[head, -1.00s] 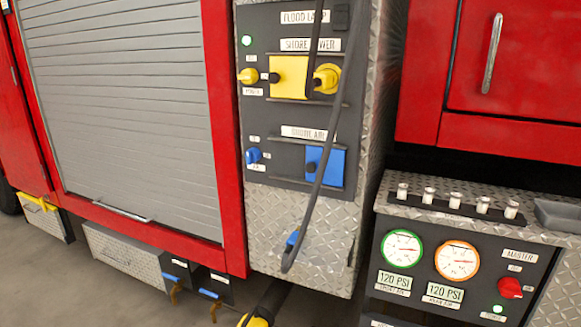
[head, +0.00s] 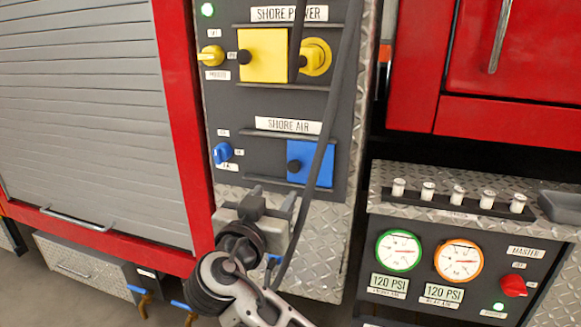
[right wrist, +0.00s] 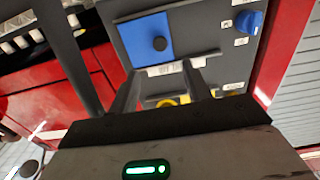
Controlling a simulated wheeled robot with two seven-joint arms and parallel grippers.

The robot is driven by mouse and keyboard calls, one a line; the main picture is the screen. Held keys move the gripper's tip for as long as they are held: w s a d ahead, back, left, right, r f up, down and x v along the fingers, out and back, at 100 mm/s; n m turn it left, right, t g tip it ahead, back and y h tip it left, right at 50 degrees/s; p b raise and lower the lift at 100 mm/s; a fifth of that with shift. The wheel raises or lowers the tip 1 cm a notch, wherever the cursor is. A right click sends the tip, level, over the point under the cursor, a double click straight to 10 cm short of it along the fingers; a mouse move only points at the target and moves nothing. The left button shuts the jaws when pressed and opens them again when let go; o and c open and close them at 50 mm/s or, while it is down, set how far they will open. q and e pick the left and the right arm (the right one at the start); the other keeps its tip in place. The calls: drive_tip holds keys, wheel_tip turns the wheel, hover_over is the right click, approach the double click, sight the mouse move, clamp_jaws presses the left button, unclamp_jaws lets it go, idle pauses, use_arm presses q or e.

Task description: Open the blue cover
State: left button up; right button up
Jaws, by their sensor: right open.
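The blue cover (head: 318,160) is a flat square plate with a black knob (head: 294,166) on its left side, on the dark panel under the "SHORE AIR" label. It lies flat against the panel between two dark rails. A dark hose crosses its right part. My right gripper (head: 270,202) is below the cover, fingers apart and empty, pointing up toward the panel. In the right wrist view the blue cover (right wrist: 134,32) and its knob (right wrist: 159,43) lie beyond the two open fingers (right wrist: 158,82), not touching them as far as I can tell. My left gripper is out of view.
The dark hose (head: 335,110) hangs in front of the panel, close to my right gripper. A blue switch (head: 222,152) is left of the cover. A yellow cover (head: 262,58) and yellow socket (head: 316,57) are above. A gauge panel (head: 440,235) stands at the lower right.

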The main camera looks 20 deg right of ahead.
sight(293, 168)
use_arm(q)
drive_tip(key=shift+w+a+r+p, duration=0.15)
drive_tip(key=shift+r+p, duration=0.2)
drive_tip(key=shift+p, duration=0.45)
use_arm(e)
drive_tip(key=x, duration=1.2)
drive_tip(key=shift+c, duration=0.2)
